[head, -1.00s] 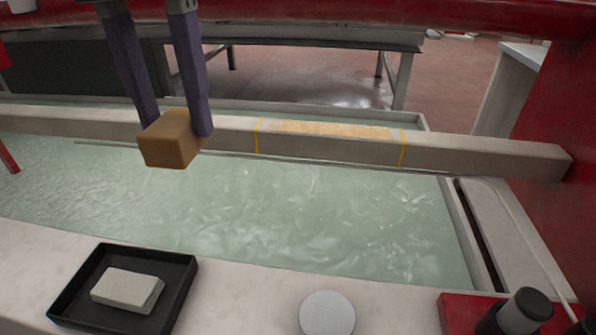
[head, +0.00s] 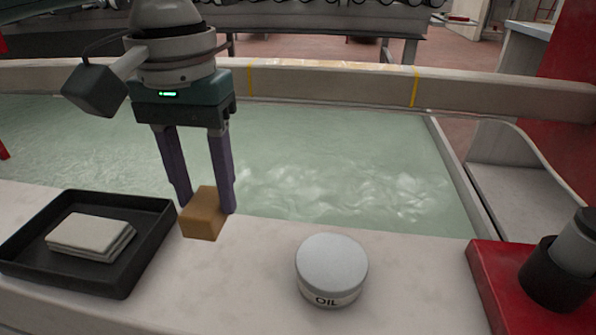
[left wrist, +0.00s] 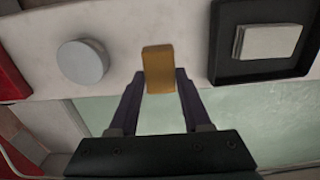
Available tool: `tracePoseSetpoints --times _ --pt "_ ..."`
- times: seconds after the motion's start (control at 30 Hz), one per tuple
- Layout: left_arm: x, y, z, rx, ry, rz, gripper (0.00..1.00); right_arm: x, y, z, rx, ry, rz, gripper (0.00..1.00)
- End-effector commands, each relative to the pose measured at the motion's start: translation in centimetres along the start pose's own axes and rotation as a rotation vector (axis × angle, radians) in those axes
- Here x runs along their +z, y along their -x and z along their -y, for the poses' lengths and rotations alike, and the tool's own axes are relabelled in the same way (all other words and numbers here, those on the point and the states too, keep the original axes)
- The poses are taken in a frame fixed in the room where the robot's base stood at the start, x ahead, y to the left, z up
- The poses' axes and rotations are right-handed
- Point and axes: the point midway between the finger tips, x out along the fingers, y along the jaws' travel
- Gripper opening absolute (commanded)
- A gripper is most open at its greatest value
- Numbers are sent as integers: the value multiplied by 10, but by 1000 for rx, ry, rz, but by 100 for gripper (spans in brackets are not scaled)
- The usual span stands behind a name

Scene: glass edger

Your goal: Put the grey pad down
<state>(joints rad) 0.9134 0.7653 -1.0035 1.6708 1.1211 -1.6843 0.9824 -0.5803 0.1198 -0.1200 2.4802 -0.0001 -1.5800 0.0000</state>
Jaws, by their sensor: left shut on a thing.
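My left gripper (head: 207,204) is shut on an orange-brown block (head: 203,218), held at its fingertips. The block also shows in the left wrist view (left wrist: 158,68). In the head view it appears over the inner edge of the pale ledge (head: 255,262), between the black tray and the oil tin; I cannot tell whether it touches the ledge. A small stack of pale grey pads (head: 90,237) lies in the black tray (head: 65,280); no gripper is on it. The block in my grip looks brown, not grey. My right gripper is not in view.
A round tin marked OIL (head: 332,268) stands on the ledge right of the block. A red holder (head: 495,290) with a dark cylinder is at the far right. A water trough (head: 330,165) lies behind the ledge, with a long beam (head: 330,85) across its back.

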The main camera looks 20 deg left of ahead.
Motion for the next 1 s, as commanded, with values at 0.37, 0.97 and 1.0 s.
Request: tracePoseSetpoints --times 0.37,0.97,1.0 --pt "1 -55 0 -1 -1 1 0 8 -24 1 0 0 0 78" --pt "0 -77 0 1 -1 -1 50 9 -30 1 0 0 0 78" --pt "0 -77 0 1 -1 -2 55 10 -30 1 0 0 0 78"
